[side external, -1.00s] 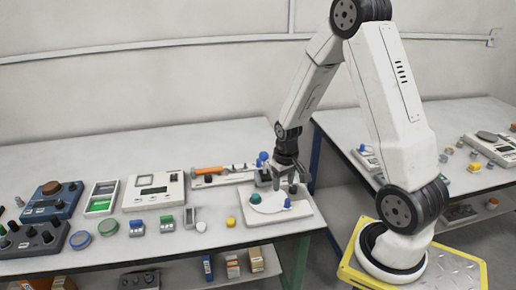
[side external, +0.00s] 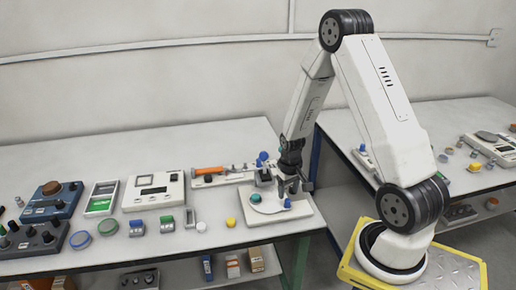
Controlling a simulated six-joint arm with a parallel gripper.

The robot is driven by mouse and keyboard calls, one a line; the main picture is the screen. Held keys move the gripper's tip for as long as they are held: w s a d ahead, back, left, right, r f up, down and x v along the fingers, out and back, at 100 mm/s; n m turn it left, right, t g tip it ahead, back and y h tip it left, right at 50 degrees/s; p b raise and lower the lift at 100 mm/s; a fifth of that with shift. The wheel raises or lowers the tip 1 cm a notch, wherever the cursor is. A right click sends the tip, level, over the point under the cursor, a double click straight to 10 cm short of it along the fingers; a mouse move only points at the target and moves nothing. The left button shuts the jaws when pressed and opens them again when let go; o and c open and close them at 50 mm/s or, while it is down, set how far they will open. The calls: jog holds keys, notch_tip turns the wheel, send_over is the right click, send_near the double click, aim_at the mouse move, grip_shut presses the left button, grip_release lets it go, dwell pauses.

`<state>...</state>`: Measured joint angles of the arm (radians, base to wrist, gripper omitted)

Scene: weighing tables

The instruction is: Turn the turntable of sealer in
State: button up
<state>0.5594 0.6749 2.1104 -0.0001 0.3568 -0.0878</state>
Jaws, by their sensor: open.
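The sealer (side external: 250,230) is a pale flat base at the right end of the left table. Its round turntable (side external: 268,207) carries a green knob (side external: 256,198) on its left part and a small blue knob (side external: 287,203) on its right part. A sealer post with a blue ball top (side external: 263,157) stands at the back of the base. My gripper (side external: 286,192) is open and points down over the right part of the turntable, close to the blue knob. I cannot tell whether the fingers touch it or surround it.
A yellow round piece (side external: 231,222) and a white one (side external: 201,227) lie left of the sealer. A tray with an orange-handled tool (side external: 208,171) is behind. A white scale (side external: 153,190) and dark control boxes (side external: 36,239) stand further left. A gap separates the right table (side external: 385,130).

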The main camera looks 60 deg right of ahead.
aim_at(288, 200)
jog(key=shift+f, duration=2.3)
grip_shut()
